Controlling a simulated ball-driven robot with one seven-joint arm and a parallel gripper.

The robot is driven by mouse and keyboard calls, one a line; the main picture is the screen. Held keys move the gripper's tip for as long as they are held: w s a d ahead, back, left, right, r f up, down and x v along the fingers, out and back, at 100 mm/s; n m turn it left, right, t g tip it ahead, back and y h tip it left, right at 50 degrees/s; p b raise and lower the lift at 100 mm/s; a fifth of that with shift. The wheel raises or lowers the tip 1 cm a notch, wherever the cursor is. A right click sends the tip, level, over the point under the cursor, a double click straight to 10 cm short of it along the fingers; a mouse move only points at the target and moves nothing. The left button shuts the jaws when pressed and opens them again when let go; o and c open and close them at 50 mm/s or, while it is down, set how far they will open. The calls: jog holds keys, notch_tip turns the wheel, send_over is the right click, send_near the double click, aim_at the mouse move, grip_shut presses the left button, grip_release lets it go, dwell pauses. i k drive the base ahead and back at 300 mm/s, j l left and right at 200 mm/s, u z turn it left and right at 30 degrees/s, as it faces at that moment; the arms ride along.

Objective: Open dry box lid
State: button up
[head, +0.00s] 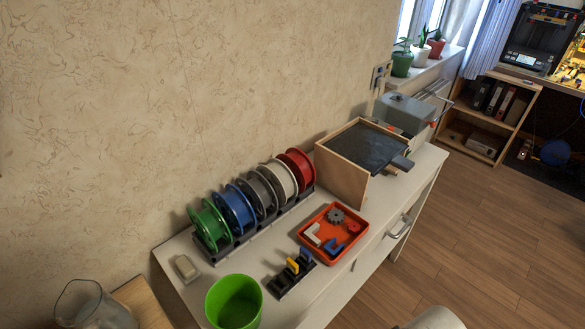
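A grey box with a bluish, see-through-looking lid (408,108) stands at the far end of the white cabinet top, and I take it to be the dry box. Its lid looks closed. A small orange-red part (432,124) shows at its right side. The wooden box in front hides part of its lower front. My gripper is not in view.
Nearer are a spool rack (262,226), an orange parts tray (312,262), a black tool holder (290,282) and a green bin (234,302). The wooden floor (450,240) at right is clear.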

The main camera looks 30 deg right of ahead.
aim_at(426, 122)
jog(key=l+z, duration=0.25)
jog(key=l, duration=0.25)
jog(key=i+l+z, duration=0.2)
jog(key=l, duration=0.25)
jog(key=l+z, duration=0.25)
jog(key=l, duration=0.25)
